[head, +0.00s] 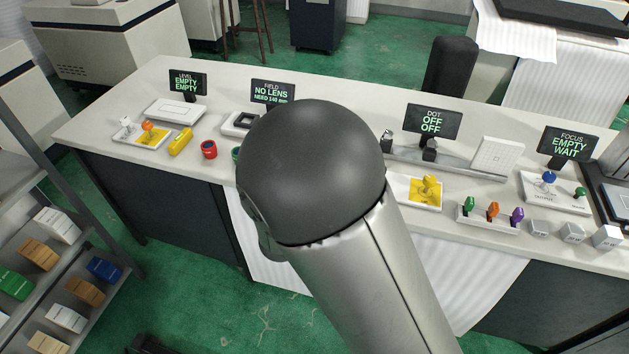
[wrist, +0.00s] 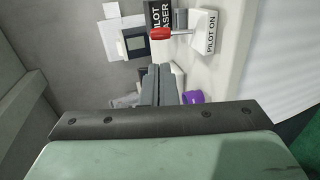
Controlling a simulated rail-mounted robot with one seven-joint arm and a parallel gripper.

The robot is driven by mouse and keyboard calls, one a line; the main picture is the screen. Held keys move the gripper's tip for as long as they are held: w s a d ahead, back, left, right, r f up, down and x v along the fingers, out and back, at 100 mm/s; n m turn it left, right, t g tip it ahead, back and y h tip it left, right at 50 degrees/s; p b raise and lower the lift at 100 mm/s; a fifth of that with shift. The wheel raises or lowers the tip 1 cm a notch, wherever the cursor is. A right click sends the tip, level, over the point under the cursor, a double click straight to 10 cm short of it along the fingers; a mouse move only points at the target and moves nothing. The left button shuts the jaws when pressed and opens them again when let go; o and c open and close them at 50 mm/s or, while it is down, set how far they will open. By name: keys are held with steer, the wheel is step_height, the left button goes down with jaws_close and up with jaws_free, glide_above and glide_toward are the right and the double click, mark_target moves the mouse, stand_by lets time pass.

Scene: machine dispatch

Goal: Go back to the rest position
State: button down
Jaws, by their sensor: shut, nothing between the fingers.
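My gripper (wrist: 160,72) shows in the wrist view with its two grey fingers together and nothing held between them. It is above a white surface bearing small devices. In the head view my own arm fills the middle of the picture and hides the gripper and part of the bench (head: 335,85) behind it.
Near the fingers in the wrist view are a red-handled part (wrist: 170,32), a white "PILOT ON" block (wrist: 207,32) and a purple item (wrist: 193,97). The bench carries display signs (head: 433,121), a yellow block (head: 180,141) and colored knobs (head: 493,209). Shelves with boxes (head: 58,225) stand at left.

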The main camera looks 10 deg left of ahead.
stand_by(0.3)
steer(key=s+d+r+m+g+y, duration=0.1)
steer(key=s+d+r+m+g, duration=0.2)
steer(key=s+d+m+g, duration=0.4)
steer(key=s+d+r+m+g, duration=0.3)
steer(key=s+d+m+g, duration=0.3)
steer(key=s+d, duration=0.9)
steer(key=d+m, duration=0.3)
steer(key=shift+s+r+g+y, duration=0.35)
steer(key=shift+s+g+y, duration=0.05)
